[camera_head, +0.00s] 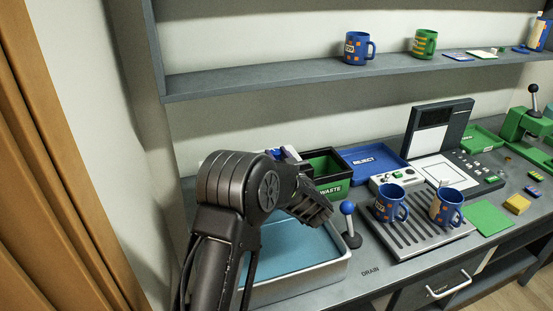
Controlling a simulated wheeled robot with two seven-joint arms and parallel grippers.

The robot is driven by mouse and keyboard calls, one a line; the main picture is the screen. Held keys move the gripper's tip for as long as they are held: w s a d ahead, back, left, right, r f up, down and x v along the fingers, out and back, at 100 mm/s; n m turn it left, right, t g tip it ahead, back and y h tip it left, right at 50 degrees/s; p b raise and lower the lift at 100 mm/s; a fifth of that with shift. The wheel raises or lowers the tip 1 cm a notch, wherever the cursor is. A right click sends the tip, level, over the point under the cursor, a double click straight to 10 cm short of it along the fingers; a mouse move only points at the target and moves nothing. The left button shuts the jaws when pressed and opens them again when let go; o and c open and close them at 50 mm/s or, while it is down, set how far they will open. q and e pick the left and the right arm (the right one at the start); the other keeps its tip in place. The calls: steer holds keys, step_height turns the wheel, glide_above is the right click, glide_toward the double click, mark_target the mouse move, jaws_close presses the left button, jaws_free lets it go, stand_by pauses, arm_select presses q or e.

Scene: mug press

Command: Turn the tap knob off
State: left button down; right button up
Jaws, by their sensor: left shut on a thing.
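My left arm rises from the bottom over the basin (295,262), and its dark end, with my left gripper (318,208), points down and right over the basin's back edge. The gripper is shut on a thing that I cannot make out. I see no tap or tap knob clearly; the arm covers the area behind the basin. The basin has a pale rim and a blue-teal inside; I cannot tell if it holds water. A blue ball-topped lever (348,208) stands upright just right of the gripper, near the word DRAIN. My right gripper is out of view.
Two blue mugs (391,204) (446,207) stand on a slatted grate (420,240). Blue (356,48) and green (424,43) mugs stand on the shelf above.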

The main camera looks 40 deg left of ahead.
arm_select(q)
steer(key=n+g+y, duration=0.1)
steer(key=g, duration=0.1)
steer(key=n+g+b, duration=0.1)
steer(key=g, duration=0.1)
steer(key=n+g+y, duration=0.1)
steer(key=n+g, duration=0.1)
steer(key=shift+w+d+y, duration=0.25)
steer(key=shift+w+y, duration=0.05)
steer(key=shift+w, duration=0.1)
steer(key=shift+n+g+b, duration=0.45)
steer(key=shift+n+g, duration=0.75)
steer(key=shift+g, duration=0.5)
steer(key=shift+a, duration=0.1)
steer(key=c, duration=1)
jaws_free()
steer(key=shift+d+b, duration=0.85)
steer(key=shift+d, duration=3.05)
